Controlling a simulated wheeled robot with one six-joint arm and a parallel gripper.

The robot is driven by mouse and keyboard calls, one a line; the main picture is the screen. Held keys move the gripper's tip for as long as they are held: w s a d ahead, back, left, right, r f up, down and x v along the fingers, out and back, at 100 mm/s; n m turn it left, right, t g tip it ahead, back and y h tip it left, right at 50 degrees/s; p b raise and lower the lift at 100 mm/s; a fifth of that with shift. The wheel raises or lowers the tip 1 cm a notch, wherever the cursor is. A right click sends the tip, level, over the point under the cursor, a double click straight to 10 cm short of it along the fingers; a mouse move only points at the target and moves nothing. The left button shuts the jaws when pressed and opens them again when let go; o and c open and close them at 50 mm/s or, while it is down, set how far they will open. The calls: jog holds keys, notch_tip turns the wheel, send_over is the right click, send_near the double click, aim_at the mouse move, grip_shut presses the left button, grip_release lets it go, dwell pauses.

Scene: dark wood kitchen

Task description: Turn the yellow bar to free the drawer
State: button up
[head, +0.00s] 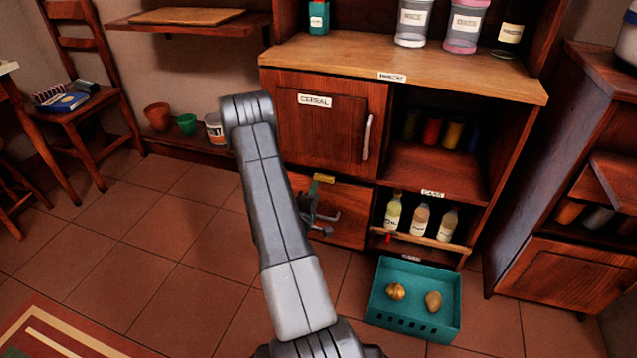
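The yellow bar (324,178) is a small flat piece lying roughly level. It sits at the top edge of the wooden drawer (350,228), just below the cabinet door marked CEREAL. The drawer front looks closed, and my arm hides its left part. My gripper (336,222) is in front of the drawer, below the yellow bar and apart from it. Its two dark fingers appear spread with nothing between them. I cannot make out the drawer's handle behind the gripper.
The cereal door (322,130) has a vertical metal handle (367,137). Several bottles (421,219) stand on the low shelf to the right. A teal crate (413,328) holding two round items is on the floor. The tiled floor at left (150,240) is clear.

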aim_at(321, 179)
jog(key=p+v, duration=0.1)
jog(key=v, duration=0.7)
jog(key=b+x, duration=0.3)
jog(key=x, duration=1)
jog(key=shift+w+d, duration=0.15)
jog(key=shift+w, duration=0.2)
